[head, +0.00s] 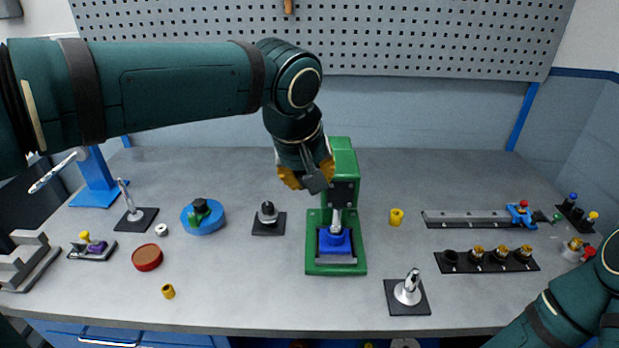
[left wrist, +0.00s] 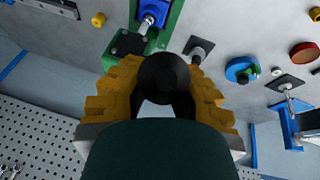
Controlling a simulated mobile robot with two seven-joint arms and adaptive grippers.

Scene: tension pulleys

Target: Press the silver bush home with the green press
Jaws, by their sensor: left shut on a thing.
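The green press (head: 343,158) stands mid-bench, with a blue block (head: 334,243) on its base under the ram. A silver piece (head: 336,229) shows between ram and block; it also shows in the left wrist view (left wrist: 149,20). I cannot tell where bush ends and ram begins, or how deep the bush sits. My left gripper (head: 308,180) is beside the upper left of the press. In the left wrist view its yellow fingers are shut on a black round knob (left wrist: 168,78), apparently the press handle. My right gripper is out of view; only its arm shows at lower right.
A dark stand with a silver tip (head: 268,213) is left of the press, and a silver post (head: 408,289) is at front right. A yellow bush (head: 396,217) and a rack (head: 487,260) lie to the right. A blue fixture (head: 204,217) lies left.

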